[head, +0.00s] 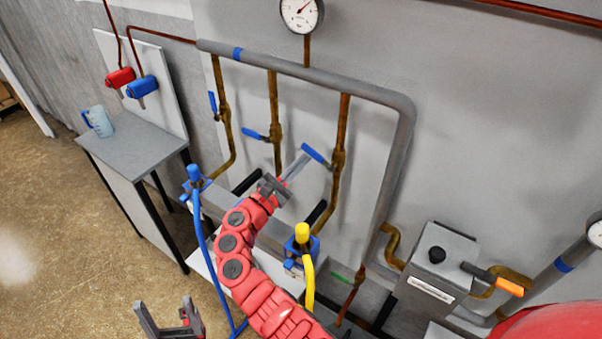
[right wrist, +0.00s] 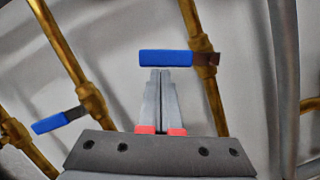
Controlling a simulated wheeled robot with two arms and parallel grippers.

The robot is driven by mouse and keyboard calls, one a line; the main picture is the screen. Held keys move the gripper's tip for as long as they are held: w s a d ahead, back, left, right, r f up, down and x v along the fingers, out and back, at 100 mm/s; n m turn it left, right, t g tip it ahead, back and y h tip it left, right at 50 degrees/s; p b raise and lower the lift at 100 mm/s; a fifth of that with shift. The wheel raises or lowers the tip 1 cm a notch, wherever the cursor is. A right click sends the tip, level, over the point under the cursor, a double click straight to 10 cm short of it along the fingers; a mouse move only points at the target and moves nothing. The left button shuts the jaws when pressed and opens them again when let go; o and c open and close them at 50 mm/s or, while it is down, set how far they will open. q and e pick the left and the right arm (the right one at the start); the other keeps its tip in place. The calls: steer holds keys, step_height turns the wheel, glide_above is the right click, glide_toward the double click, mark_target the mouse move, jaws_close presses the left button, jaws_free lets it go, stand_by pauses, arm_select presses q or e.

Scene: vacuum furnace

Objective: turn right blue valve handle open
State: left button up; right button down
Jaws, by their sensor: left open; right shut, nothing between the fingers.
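The right blue valve handle (head: 314,153) sits on the rightmost of three brass pipes and sticks out to the left, across the pipe. It also shows in the right wrist view (right wrist: 165,57), lying level across the picture. My right gripper (head: 303,156) is shut and empty, its fingertips right at the handle's lower side. In the right wrist view the tips (right wrist: 160,72) end just under the handle; I cannot tell whether they touch it. My left gripper (head: 166,322) is open and empty, low at the left, far from the valves.
The middle blue handle (head: 254,135) and left blue handle (head: 212,102) are on the neighbouring pipes. A yellow-capped fitting (head: 302,234) and a blue-capped fitting (head: 193,173) with hoses stand below. A grey table (head: 140,146) with a jug (head: 99,121) is at left.

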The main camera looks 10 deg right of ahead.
mark_target(311, 150)
steer(key=r+m+b, duration=0.1)
steer(key=m, duration=0.1)
steer(key=m+g+b, duration=0.1)
steer(key=r+m+b, duration=0.1)
steer(key=m, duration=0.1)
steer(key=shift+s+d+r+m+g, duration=0.2)
steer(key=shift+r+m+g, duration=0.1)
steer(key=r+m+b, duration=0.1)
steer(key=m, duration=0.1)
steer(key=s+d+r+m+g+b, duration=0.1)
steer(key=m+b, duration=0.1)
steer(key=m, duration=0.1)
steer(key=shift+s+d+r, duration=0.1)
steer(key=shift+r, duration=0.05)
steer(key=shift+s+d+r+m, duration=0.25)
steer(key=shift+r+m, duration=0.15)
steer(key=shift+m, duration=0.3)
steer(key=shift+w, duration=0.1)
